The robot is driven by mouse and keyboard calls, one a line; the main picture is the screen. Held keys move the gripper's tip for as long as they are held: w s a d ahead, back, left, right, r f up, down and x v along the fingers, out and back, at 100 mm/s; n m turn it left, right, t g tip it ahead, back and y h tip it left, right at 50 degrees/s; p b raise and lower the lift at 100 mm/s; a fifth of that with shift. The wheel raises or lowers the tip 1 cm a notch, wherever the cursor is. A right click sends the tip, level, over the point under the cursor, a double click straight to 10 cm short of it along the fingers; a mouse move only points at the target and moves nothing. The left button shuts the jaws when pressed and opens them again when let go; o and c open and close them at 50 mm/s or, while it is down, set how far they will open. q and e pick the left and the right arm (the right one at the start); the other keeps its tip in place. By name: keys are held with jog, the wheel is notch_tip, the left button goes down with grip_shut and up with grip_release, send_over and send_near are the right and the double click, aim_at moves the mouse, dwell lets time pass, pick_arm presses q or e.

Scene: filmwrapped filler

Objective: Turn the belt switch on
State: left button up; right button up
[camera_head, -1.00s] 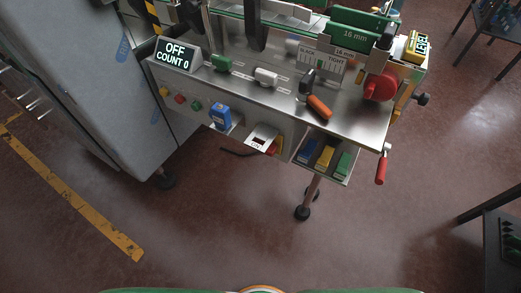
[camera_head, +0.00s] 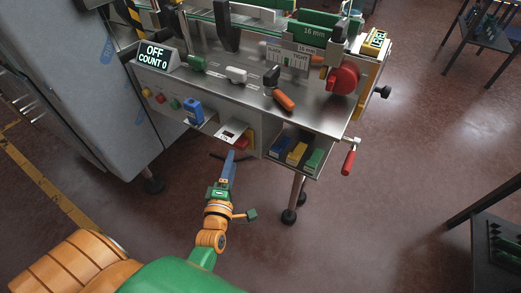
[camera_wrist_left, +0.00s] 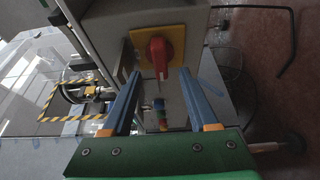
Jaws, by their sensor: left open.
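The belt switch (camera_head: 246,140) is a red knob on a yellow plate, low on the machine's front panel. In the left wrist view the red knob (camera_wrist_left: 159,54) sits upright on its yellow plate, close ahead. My left gripper (camera_head: 231,155) is just in front of and below the switch in the head view. Its blue fingers (camera_wrist_left: 159,76) are open, spread on both sides of the knob's line, with nothing between them. I cannot tell whether they touch the knob. The display (camera_head: 154,56) reads OFF, COUNT 0. My right gripper is not in view.
A small white-topped shelf (camera_head: 230,132) sits beside the switch. Blue, yellow and green blocks (camera_head: 296,152) lie in an open bay to its right. A red-handled crank (camera_head: 348,162) hangs at the machine's right corner. The floor in front is clear.

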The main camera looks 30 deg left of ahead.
aim_at(235, 146)
pick_arm(q)
jog(key=x, duration=0.7)
jog(key=shift+a, duration=0.25)
grip_shut()
